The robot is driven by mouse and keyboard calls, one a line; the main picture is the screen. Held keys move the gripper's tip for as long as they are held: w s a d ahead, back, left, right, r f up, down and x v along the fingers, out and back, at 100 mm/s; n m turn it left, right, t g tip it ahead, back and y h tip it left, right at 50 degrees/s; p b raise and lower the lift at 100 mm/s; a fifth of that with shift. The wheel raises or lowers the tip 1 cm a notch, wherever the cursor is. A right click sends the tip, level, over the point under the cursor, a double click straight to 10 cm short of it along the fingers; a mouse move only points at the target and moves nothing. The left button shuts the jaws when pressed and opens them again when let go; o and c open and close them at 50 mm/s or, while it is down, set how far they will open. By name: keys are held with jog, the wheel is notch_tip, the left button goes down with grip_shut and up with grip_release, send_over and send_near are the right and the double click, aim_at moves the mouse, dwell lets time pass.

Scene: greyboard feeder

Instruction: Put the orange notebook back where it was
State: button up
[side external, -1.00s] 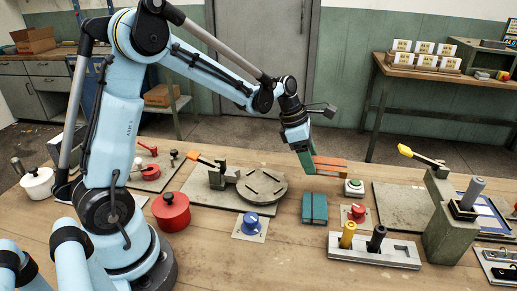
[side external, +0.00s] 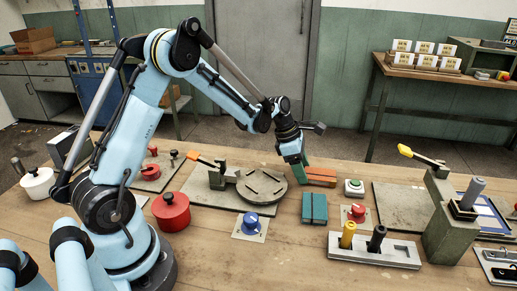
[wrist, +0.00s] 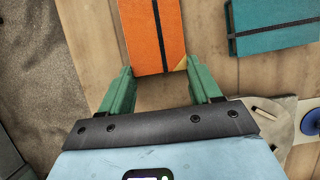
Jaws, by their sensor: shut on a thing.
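The orange notebook (side external: 321,176) has a dark elastic band and lies at the far side of the table, left of the green push button. It also shows at the top of the wrist view (wrist: 145,38), with its near end between the green fingers. My gripper (side external: 305,171) is shut on that end and points downward. In the wrist view my gripper (wrist: 160,72) has one finger along each side of the notebook. The notebook is level, at or just above the tabletop; I cannot tell if it touches. Its far end is cut off in the wrist view.
Teal notebooks (side external: 314,208) lie just in front of the orange one. A green button (side external: 354,187) stands to the right, a round grey turntable (side external: 262,189) to the left. A red button (side external: 355,213) and blue knob (side external: 250,223) sit nearer. Bare wood shows around the orange notebook.

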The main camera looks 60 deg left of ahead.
jog(key=shift+f, duration=0.1)
jog(key=o, duration=1.2)
jog(key=shift+c, duration=0.2)
jog(key=v, duration=1.1)
jog(key=s+d+r+m+t+y, duration=0.1)
jog(key=s+d+m, duration=0.4)
jog(key=m, duration=0.8)
jog(key=s+d+r+m+t+y, duration=0.2)
jog(key=s+d+m+t, duration=0.1)
jog(key=s+m, duration=0.7)
jog(key=d+m, duration=0.1)
jog(key=m, duration=0.3)
jog(key=shift+s+d+r, duration=0.2)
jog(key=shift+s+d, duration=0.1)
jog(key=shift+d, duration=0.1)
